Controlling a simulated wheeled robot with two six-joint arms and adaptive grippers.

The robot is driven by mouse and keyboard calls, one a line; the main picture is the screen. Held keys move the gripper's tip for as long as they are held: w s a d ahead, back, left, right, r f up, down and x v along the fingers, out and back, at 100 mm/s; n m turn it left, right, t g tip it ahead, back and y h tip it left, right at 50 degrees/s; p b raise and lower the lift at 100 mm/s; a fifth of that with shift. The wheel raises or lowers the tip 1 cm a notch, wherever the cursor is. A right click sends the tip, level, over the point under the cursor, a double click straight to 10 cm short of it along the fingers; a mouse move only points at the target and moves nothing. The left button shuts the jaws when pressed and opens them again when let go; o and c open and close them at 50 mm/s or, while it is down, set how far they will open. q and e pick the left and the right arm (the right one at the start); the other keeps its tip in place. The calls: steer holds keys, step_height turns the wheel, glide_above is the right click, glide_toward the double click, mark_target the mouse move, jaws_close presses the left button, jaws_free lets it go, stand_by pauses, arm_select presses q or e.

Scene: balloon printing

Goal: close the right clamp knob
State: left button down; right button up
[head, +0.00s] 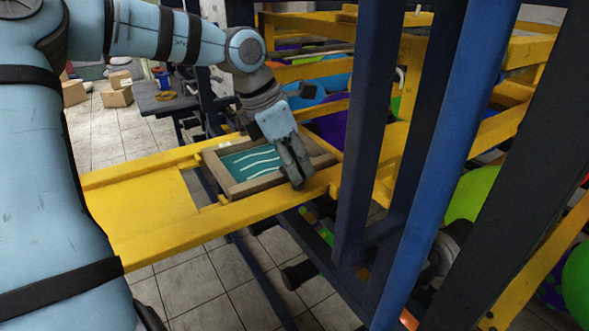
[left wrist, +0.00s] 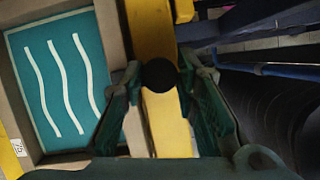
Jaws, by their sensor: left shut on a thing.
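A round black clamp knob (left wrist: 160,75) sits over the yellow rail, beside the printing frame's wooden edge, in the left wrist view. My left gripper (head: 296,178) points down at the frame's right end in the head view. Its two fingers are on either side of the knob and shut on it. The fingers hide the knob in the head view. The printing frame (head: 222,181) has a teal screen with white wavy lines, also seen in the left wrist view (left wrist: 118,42). My right gripper is not in view.
Yellow rails (head: 190,232) run along the frame's near side. Blue posts (head: 362,130) stand close to the right of my left gripper. Green balloons (head: 472,195) lie behind the posts. Cardboard boxes (head: 117,97) stand on the tiled floor at the back left.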

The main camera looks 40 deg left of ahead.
arm_select(q)
steer(key=c, duration=1.2)
jaws_free()
steer(key=shift+c, duration=0.2)
steer(key=s+a+r, duration=0.2)
steer(key=s+a, duration=0.1)
steer(key=s, duration=0.3)
steer(key=s+a+r, duration=0.2)
steer(key=s+a, duration=0.1)
steer(key=s, duration=0.3)
steer(key=shift+a+r, duration=0.15)
steer(key=shift+r, duration=0.1)
steer(key=shift+s, duration=0.15)
